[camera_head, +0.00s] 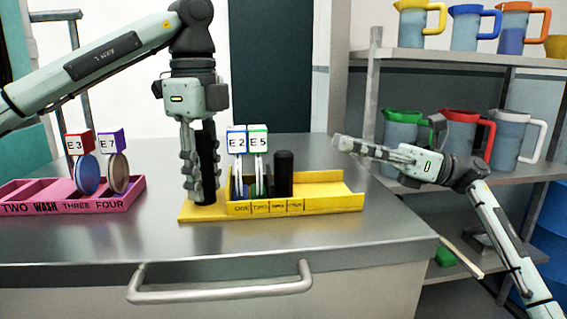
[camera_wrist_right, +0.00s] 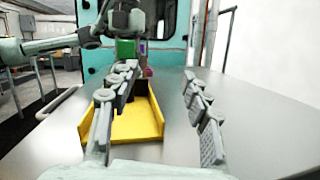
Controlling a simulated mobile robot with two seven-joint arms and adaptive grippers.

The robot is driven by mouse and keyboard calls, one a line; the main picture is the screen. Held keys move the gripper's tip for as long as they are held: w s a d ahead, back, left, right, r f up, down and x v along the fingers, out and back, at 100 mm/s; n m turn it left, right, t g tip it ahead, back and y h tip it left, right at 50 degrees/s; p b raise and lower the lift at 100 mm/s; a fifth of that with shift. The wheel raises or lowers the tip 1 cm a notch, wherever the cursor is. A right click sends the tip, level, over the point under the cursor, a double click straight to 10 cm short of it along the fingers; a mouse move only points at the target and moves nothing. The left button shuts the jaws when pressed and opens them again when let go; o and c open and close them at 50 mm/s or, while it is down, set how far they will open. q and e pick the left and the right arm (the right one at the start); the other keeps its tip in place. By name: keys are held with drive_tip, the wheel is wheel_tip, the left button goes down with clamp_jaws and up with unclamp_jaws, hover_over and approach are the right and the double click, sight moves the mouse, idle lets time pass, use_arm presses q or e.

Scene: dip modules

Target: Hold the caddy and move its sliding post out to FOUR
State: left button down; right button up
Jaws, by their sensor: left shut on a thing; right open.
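The yellow caddy (camera_head: 335,202) lies on the metal counter, its front labelled ONE to FOUR. My left gripper (camera_head: 198,190) is shut on the black upright handle (camera_head: 208,165) at the caddy's left end. Two discs with tags E2 (camera_head: 236,141) and E5 (camera_head: 258,140) stand in the caddy beside the handle. The black sliding post (camera_head: 284,172) stands right of the discs, roughly behind the THREE label. The caddy's right end is empty. My right gripper (camera_head: 345,145) is open and empty, above and near the caddy's right end. The caddy (camera_wrist_right: 142,126) also shows between its fingers in the right wrist view.
A pink caddy (camera_head: 70,207) with discs tagged E3 and E7 lies to the left on the counter. Shelves (camera_head: 470,62) with several jugs stand at the right. The counter front has a handle (camera_head: 220,290). Bare counter lies before the yellow caddy.

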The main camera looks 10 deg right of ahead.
sight(285, 163)
drive_tip(key=s+n+g, duration=0.1)
drive_tip(key=s+n+g+h, duration=0.1)
drive_tip(key=s+f+n+g+h, duration=0.1)
drive_tip(key=shift+s+a+f+n+g, duration=0.1)
drive_tip(key=shift+s+a+n+g, duration=0.2)
drive_tip(key=shift+s+a+n, duration=0.1)
drive_tip(key=shift+s+a+f, duration=0.1)
drive_tip(key=shift+s+a, duration=0.05)
drive_tip(key=a, duration=1.1)
drive_tip(key=shift+a, duration=0.25)
drive_tip(key=shift+c, duration=0.3)
clamp_jaws()
drive_tip(key=shift+d, duration=0.1)
